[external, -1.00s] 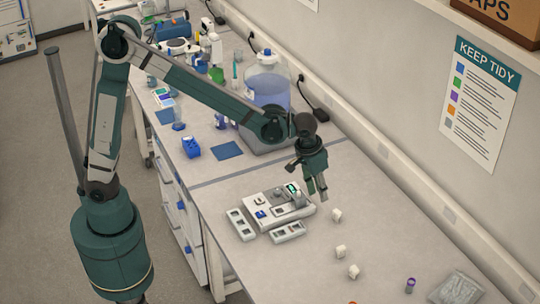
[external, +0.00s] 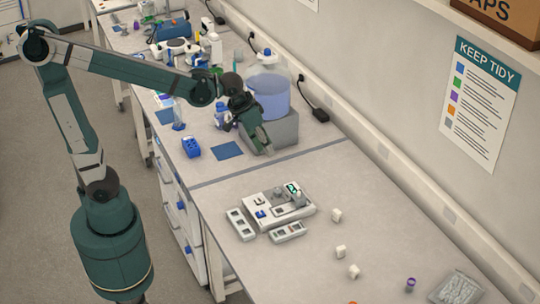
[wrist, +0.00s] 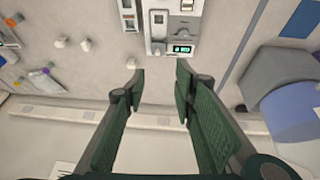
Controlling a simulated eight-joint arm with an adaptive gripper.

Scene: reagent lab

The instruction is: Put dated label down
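My gripper (external: 267,152) hangs beside the grey block under the large blue-liquid container, above the bench. In the wrist view its two fingers (wrist: 160,71) stand well apart with a clear gap between them. I see no label between the fingers. I cannot make out a dated label anywhere on the bench. A white bench device (external: 275,207) with a small lit green display stands in front of the gripper, apart from it. It also shows at the top of the wrist view (wrist: 159,20).
The blue-liquid container (external: 270,97) on its grey block (external: 284,132) is close to the gripper. Small white pieces (external: 340,252) and a purple-capped tube (external: 410,285) lie on the near bench. A blue mat (external: 228,151) and a blue rack (external: 191,148) lie left.

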